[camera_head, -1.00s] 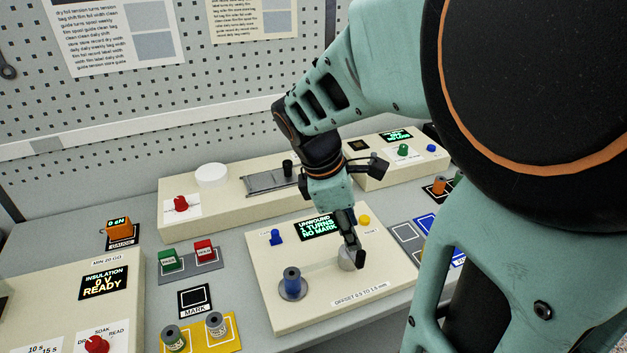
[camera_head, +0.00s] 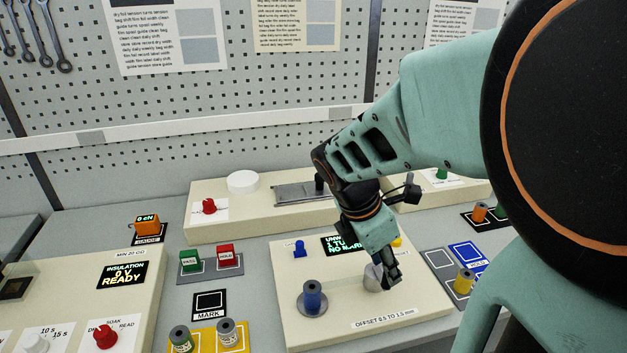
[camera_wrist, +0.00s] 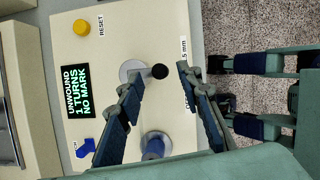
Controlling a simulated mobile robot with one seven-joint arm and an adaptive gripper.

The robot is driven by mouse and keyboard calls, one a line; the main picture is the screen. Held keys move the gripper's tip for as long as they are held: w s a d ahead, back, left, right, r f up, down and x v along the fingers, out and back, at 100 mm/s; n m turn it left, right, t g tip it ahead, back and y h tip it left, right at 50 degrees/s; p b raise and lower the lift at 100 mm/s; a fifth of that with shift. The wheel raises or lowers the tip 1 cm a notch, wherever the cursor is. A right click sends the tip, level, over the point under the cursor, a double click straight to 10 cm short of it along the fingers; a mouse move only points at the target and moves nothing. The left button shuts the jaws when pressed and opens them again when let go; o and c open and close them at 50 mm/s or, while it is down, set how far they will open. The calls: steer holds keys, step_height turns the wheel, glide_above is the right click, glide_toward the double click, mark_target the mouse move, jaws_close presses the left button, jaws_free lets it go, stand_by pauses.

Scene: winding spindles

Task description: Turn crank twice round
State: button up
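The crank is a grey round hub (camera_wrist: 132,72) with a short arm ending in a black knob (camera_wrist: 160,71) in the wrist view. Its pale hub also shows in the head view (camera_head: 372,279), partly hidden by my fingers. My gripper (camera_head: 391,277) is at the crank, pointing down. In the wrist view its fingers are spread, with the knob in the gap between the tips and no clear contact. The display (camera_wrist: 77,91) beside the crank reads "UNWOUND 1 TURNS NO MARK".
A blue spool (camera_head: 312,298) stands on the same cream box, near the crank. A yellow button (camera_wrist: 81,27) labelled RESET and a blue knob (camera_wrist: 86,147) flank the display. A yellow spool (camera_head: 463,281) stands to the right. Green and red blocks (camera_head: 226,256) lie left.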

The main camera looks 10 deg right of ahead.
mark_target(380, 275)
steer(key=shift+b+x, duration=1.4)
steer(key=shift+x, duration=0.6)
jaws_close()
